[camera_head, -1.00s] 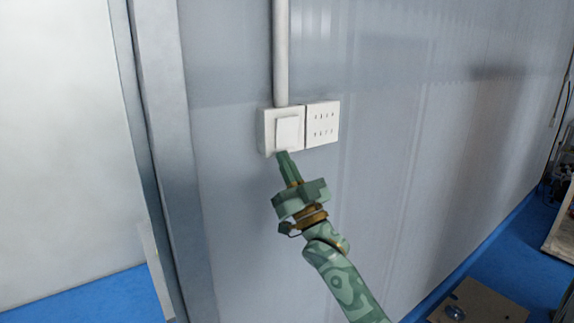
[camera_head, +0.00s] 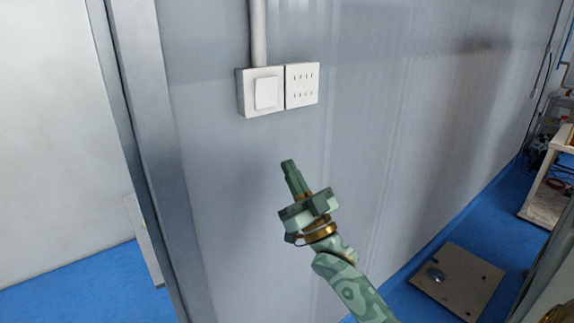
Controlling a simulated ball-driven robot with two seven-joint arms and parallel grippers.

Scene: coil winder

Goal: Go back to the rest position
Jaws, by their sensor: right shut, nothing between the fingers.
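My right gripper (camera_head: 288,167) is in the middle of the head view, at the end of my green patterned arm that comes in from the lower right. Its fingers are shut with nothing between them. It points up and slightly left, below the white light switch (camera_head: 266,93) on the grey wall and clear of it in the picture. My left gripper is not in view.
A white socket plate (camera_head: 302,85) sits right of the switch, and a white conduit (camera_head: 258,35) runs up above it. A grey door frame (camera_head: 157,150) stands at left. A flat board (camera_head: 458,282) lies on the blue floor (camera_head: 480,225). A shelf (camera_head: 546,200) stands at far right.

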